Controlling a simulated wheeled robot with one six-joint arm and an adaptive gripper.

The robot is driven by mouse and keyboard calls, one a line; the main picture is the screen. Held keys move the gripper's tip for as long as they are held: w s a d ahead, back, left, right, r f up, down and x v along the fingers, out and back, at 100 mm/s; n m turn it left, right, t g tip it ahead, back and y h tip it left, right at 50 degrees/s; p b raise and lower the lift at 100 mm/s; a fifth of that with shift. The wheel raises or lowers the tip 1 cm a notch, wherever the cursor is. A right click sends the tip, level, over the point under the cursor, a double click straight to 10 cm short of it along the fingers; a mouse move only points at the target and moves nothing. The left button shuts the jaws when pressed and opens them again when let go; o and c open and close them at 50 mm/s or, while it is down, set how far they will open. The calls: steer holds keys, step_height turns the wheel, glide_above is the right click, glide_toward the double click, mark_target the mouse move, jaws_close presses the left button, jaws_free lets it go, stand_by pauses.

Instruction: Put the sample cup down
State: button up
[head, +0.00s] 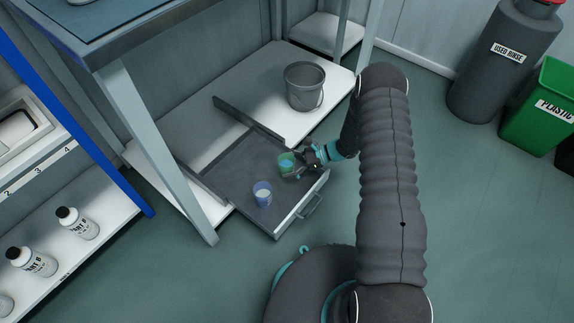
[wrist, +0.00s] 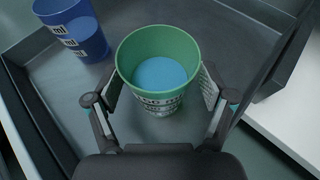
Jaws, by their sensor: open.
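A green cup (wrist: 158,45) with blue liquid inside and printed marks on its side is upright between the fingers of my gripper (wrist: 160,85) in the wrist view. My gripper is open, with one finger on each side of the cup; the finger pads are very close to its wall. In the head view the green cup (head: 286,160) is at the open drawer (head: 228,178), just left of my gripper (head: 299,163). The cup's base is partly hidden, and its contact with the drawer floor is hard to tell.
A blue cup (head: 262,192) stands in the drawer nearer the front; it also shows at the wrist view's upper left (wrist: 75,30). A grey bucket (head: 305,86) stands on the white shelf behind. A table leg (head: 160,140) rises left of the drawer. The drawer's left floor is clear.

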steer(key=shift+r, duration=0.2)
steer(key=v, duration=1.2)
steer(key=shift+a+r, duration=0.1)
steer(key=s+r+n+h, duration=0.4)
steer(key=r+n, duration=0.1)
steer(key=r, duration=0.9)
steer(key=s+r+n+h, duration=0.3)
steer(key=s+r+n, duration=0.1)
steer(key=r, duration=0.9)
steer(key=s+d+r+n+t+h, duration=0.2)
steer(key=s+r+n+t+h, duration=0.1)
steer(key=s+r, duration=0.4)
steer(key=s+d+r+n+t+h, duration=0.3)
steer(key=s+r, duration=0.5)
steer(key=s, duration=0.6)
steer(key=shift+d+n+t+h, duration=0.15)
steer(key=shift+n+t+h, duration=0.25)
steer(key=shift+n, duration=0.5)
